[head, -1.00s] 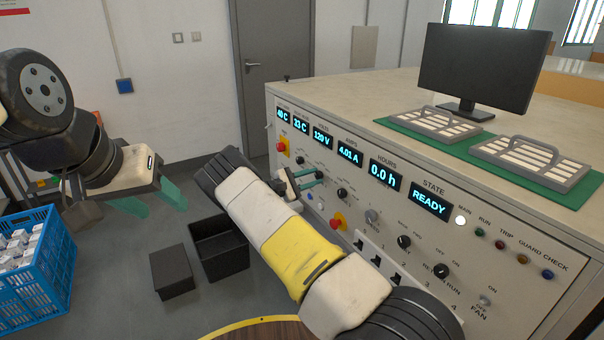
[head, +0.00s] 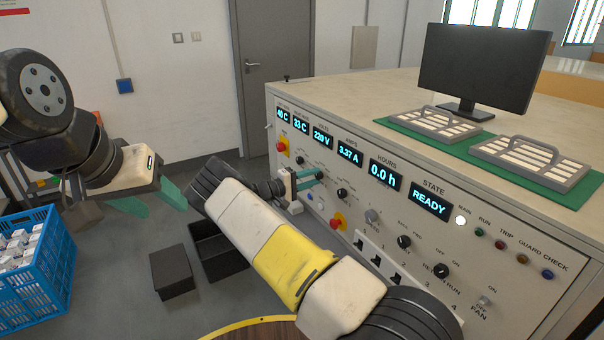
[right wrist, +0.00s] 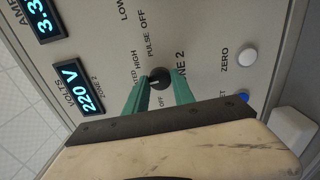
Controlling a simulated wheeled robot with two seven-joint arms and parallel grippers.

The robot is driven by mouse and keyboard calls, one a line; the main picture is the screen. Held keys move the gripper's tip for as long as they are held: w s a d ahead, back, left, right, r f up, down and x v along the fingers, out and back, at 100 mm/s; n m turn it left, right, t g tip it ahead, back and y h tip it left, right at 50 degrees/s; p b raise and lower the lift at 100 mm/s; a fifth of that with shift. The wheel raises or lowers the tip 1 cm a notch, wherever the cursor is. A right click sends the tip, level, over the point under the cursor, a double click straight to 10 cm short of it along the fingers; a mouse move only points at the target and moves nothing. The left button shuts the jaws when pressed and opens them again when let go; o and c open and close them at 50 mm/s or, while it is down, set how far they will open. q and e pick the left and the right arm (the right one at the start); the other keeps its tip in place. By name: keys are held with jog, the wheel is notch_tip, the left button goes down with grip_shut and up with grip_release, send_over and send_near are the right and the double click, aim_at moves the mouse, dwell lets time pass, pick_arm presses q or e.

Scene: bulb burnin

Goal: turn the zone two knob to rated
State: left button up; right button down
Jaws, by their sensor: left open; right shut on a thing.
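The zone two knob (right wrist: 158,77) is a small black knob on the panel, between the green fingers of my right gripper (right wrist: 158,88) in the right wrist view. Labels for off, rated and high surround it, some partly covered. I cannot clearly tell where its pointer stands. My left gripper (head: 153,200) is open and empty, left of the cabinet.
The control cabinet (head: 540,245) carries other knobs, a red emergency button (head: 337,221) and a row of switches. The state display (head: 430,204) reads READY. A blue crate (head: 35,265) and black bins (head: 172,272) stand on the floor at the left.

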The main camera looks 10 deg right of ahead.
jog(key=shift+m, duration=0.5)
jog(key=c, duration=1.1)
grip_release()
jog(key=shift+o, duration=0.2)
jog(key=shift+a, duration=0.1)
